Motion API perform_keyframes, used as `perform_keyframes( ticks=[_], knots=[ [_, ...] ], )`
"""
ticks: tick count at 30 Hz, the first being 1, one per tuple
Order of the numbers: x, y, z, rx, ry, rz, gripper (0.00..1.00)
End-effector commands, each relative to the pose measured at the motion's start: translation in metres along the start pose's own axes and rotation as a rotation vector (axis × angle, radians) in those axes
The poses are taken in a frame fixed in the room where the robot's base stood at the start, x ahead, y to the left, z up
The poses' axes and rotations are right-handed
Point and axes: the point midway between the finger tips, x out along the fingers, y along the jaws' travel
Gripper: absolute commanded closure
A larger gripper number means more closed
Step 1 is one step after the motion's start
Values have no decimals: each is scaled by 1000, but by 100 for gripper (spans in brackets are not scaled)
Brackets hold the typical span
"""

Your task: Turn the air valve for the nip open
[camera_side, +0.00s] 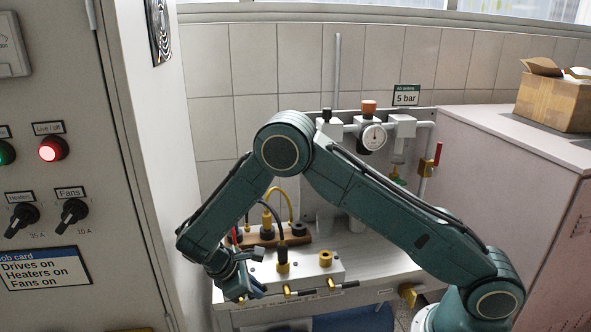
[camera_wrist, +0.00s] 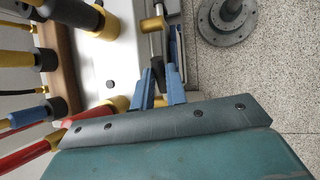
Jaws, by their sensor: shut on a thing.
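A pale manifold block (camera_side: 315,272) with brass fittings and small front valves stands on the bench, and also shows in the wrist view (camera_wrist: 100,62). Its front valves have black-ended levers, one near the middle (camera_side: 305,290) and one at the right (camera_side: 345,285). My gripper (camera_side: 256,291) is at the block's left front. In the wrist view, its blue fingers (camera_wrist: 157,88) are shut on a dark valve lever (camera_wrist: 157,68) beside the block. A brass fitting (camera_wrist: 118,104) is close by. No label shows which valve is the nip's, and the fingers partly hide the lever.
Hoses and plugs stand in a wooden rack (camera_side: 262,238) behind the block. A gauge (camera_side: 373,137) and a red-handled valve (camera_side: 438,154) are on the back pipework. An electrical cabinet (camera_side: 105,190) stands left, a pink cabinet (camera_side: 500,190) right. Speckled floor (camera_wrist: 265,75) is free.

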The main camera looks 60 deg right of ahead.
Motion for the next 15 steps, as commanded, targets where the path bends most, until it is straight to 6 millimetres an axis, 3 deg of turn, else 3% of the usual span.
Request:
perform_keyframes(
  ticks=[4, 5, 6, 15],
  knots=[
    [0, 0, 1, 1, -1, -1, 100],
    [0, 0, 1, 1, -1, -1, 82],
    [0, 0, 1, 1, -1, -1, 77],
    [0, 0, 0, 0, 0, 0, 77]
  ],
)
